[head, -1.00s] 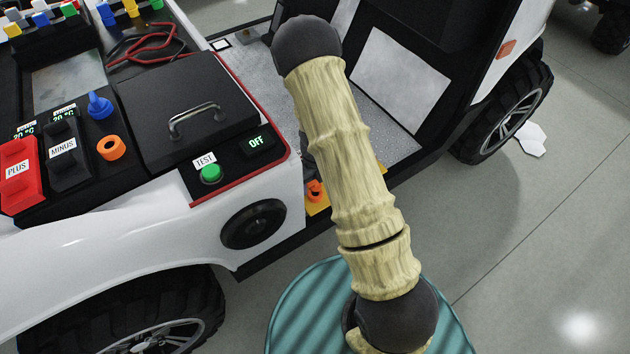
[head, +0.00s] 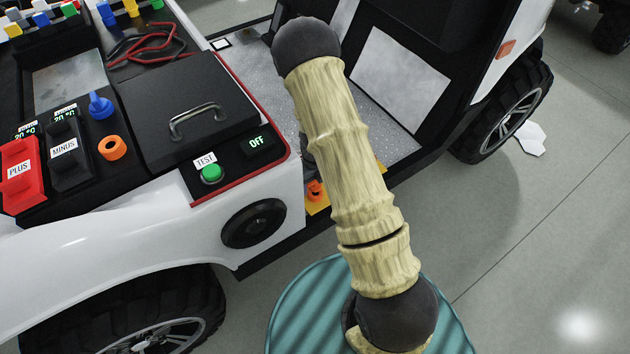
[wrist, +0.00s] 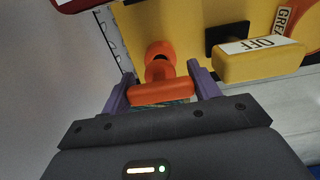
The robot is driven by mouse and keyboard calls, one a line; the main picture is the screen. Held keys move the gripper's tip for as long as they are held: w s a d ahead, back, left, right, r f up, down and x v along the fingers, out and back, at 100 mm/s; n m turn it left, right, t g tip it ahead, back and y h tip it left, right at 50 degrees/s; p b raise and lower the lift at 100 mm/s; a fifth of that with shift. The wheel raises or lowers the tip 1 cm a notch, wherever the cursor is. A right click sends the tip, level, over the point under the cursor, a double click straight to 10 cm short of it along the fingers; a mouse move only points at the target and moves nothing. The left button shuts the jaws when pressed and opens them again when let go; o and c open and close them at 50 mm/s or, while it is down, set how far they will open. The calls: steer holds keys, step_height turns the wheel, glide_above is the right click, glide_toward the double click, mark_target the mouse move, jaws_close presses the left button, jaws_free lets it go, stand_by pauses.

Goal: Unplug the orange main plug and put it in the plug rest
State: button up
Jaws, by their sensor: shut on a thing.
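The orange main plug (wrist: 161,92) is in the wrist view, its wide grip between the two purple fingers of my gripper (wrist: 163,88). My gripper is shut on it. A rounded orange part (wrist: 160,52) lies just beyond the grip, against the yellow panel (wrist: 195,22). I cannot tell how far the plug sits in its socket. In the head view a small orange piece (head: 315,190) shows on a yellow plate, low on the vehicle's side, partly behind my arm. My gripper is hidden there. I cannot identify the plug rest with certainty; an orange ring (head: 112,147) sits on the black top.
A yellow block marked OFF (wrist: 262,58) stands close right of my gripper in the wrist view. In the head view, a green TEST button (head: 211,173), an OFF display (head: 258,143) and a black lid with a handle (head: 197,118) are on the vehicle's top.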

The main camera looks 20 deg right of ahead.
steer(key=shift+f+b, duration=0.65)
steer(key=shift+f, duration=0.8)
steer(key=o, duration=1.6)
steer(key=shift+c, duration=0.2)
steer(key=shift+r, duration=0.1)
